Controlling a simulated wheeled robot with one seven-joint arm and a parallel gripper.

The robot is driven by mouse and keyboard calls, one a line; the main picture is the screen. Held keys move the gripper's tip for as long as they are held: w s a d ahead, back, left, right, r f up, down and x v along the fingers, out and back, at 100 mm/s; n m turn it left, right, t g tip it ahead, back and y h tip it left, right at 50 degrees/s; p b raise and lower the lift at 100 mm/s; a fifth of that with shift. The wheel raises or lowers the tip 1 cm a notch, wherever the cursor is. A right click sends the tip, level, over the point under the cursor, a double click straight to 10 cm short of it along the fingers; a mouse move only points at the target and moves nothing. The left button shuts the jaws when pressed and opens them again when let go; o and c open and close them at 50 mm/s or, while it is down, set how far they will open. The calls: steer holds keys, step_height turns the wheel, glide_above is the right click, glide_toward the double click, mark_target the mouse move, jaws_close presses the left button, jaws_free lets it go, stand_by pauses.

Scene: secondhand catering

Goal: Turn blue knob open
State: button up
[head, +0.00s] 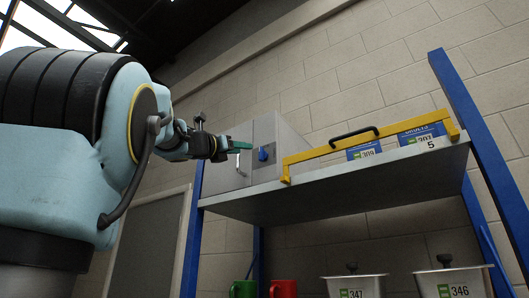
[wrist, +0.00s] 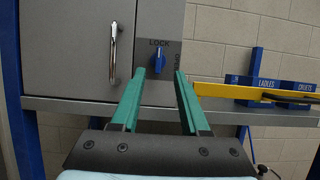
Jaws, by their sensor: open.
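The blue knob (head: 263,154) is on the front of a grey metal cabinet (head: 285,131) that stands on the shelf. In the wrist view the knob (wrist: 158,63) sits on a panel right of the door, under the word LOCK, with more lettering to its right partly hidden by a finger. The knob's grip looks roughly upright. The cabinet door (wrist: 68,45) has a silver handle (wrist: 113,52) and looks closed. My gripper (head: 241,147) has green fingers and is open and empty. In the wrist view its fingertips (wrist: 155,75) are on either side of the knob, apart from it.
A yellow rail (head: 330,147) runs along the shelf edge (head: 350,180), right of the knob, in front of blue labelled boxes (head: 423,131). Blue posts (head: 470,130) hold the shelf. Green mug (head: 243,289), red mug (head: 283,289) and lidded metal pans (head: 357,287) are below.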

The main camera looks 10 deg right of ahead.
mark_target(260, 150)
steer(key=p+x, duration=0.5)
steer(key=x, duration=0.3)
steer(key=shift+w+d+r, duration=0.2)
steer(key=shift+w, duration=0.1)
steer(key=shift+w+d, duration=0.4)
steer(key=shift+c, duration=0.2)
jaws_close()
